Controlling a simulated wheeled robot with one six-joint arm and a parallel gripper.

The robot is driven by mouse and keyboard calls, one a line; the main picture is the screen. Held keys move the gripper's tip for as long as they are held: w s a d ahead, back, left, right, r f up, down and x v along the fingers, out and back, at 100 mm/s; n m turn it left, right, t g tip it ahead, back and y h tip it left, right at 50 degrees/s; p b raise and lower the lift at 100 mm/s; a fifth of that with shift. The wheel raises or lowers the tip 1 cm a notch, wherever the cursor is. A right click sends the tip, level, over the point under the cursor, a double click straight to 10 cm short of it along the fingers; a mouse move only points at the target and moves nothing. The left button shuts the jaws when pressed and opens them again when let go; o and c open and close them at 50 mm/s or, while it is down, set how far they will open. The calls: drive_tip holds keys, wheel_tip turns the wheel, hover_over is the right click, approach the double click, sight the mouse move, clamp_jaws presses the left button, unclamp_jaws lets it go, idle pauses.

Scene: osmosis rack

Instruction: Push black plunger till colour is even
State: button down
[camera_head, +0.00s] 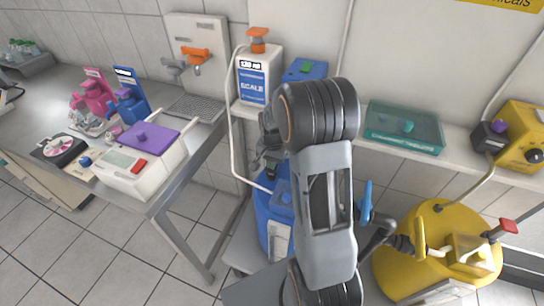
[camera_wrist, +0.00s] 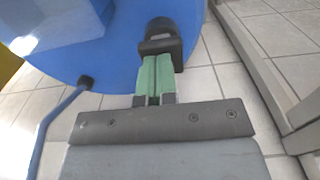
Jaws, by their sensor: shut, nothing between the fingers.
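A black knob on a dark block (camera_wrist: 162,40) shows at the barrel's side there and looks like the black plunger; I cannot be sure. My gripper (camera_wrist: 157,62) has its green fingers shut together with nothing between them. Their tips are at the block's lower edge; I cannot tell if they touch it. In the head view my gripper (camera_head: 266,158) is partly hidden by my arm. No liquid colour is visible.
The shelf above holds a white SCALE container (camera_head: 257,80) and a teal box (camera_head: 403,128). A yellow tank (camera_head: 420,265) stands at right, below a yellow unit (camera_head: 525,140) with a dark part. The left bench (camera_head: 188,150) holds instruments. A blue tube (camera_wrist: 58,115) hangs near my fingers.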

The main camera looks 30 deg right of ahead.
wheel_tip(320, 180, up, 14)
drive_tip(key=p, duration=0.2)
drive_tip(key=shift+p, duration=0.3)
idle(0.7)
drive_tip(key=s+a+r+n+t+p, duration=0.1)
drive_tip(key=s+a+r+n, duration=0.2)
drive_tip(key=s, duration=0.5)
drive_tip(key=s+a+r+n+t+p, duration=0.1)
drive_tip(key=s+a+r+n+t, duration=0.1)
drive_tip(key=s+a+n, duration=0.4)
drive_tip(key=shift+s+a+r+n+t+p, duration=0.3)
drive_tip(key=shift+s+a+r, duration=0.2)
drive_tip(key=shift+s+r, duration=0.45)
drive_tip(key=shift+s+f, duration=0.1)
drive_tip(key=shift+f, duration=0.05)
idle(1.3)
